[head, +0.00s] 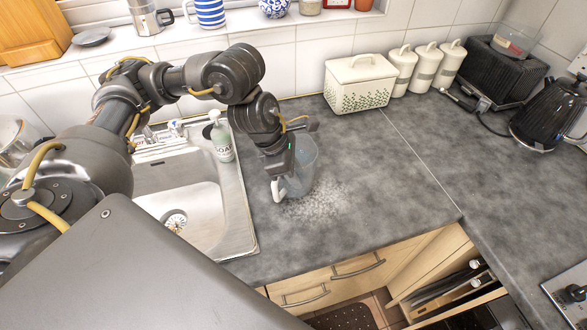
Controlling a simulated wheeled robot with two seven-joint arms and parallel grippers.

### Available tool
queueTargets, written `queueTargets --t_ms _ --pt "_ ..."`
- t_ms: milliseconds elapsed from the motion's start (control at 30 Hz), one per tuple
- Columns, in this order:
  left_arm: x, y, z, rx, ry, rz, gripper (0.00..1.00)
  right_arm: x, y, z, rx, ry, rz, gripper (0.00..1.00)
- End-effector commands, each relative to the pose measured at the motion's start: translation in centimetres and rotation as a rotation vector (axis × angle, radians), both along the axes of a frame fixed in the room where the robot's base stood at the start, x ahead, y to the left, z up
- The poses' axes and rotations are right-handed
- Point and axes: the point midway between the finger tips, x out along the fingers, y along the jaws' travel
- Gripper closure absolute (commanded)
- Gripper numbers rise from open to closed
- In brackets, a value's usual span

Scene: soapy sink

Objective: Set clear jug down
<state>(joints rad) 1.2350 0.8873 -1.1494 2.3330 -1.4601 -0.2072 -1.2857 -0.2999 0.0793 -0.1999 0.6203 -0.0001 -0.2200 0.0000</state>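The clear jug (307,165) is see-through with a pale handle (277,190) on its left side. It is at the grey worktop, right of the sink, and looks close to upright. I cannot tell whether its base touches the worktop. My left gripper (287,174) points down at the jug's handle side and appears shut on it. The fingertips are partly hidden against the jug. My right gripper is not in view.
A speckled bright patch (318,206) lies on the worktop beside the jug. The steel sink (240,222) and a soap bottle (221,140) are left. A cream bread bin (360,84), canisters (426,68) and black kettle (548,108) stand behind and right. The worktop's middle is clear.

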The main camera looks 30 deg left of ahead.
Motion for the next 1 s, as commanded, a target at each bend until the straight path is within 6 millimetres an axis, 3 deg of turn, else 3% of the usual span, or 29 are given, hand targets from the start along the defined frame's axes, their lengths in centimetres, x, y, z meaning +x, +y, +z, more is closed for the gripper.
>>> queueTargets --t_ms 167,700,1000 --pt "-0.1 0.3 1.2 0.000 -0.006 -0.001 0.71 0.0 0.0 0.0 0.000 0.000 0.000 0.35" --pt "-2.2 3.4 9.9 0.000 -0.005 0.002 0.71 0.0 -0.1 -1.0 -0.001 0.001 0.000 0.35" --pt "-2.7 3.9 11.2 0.000 0.000 0.001 0.71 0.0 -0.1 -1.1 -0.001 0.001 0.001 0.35"
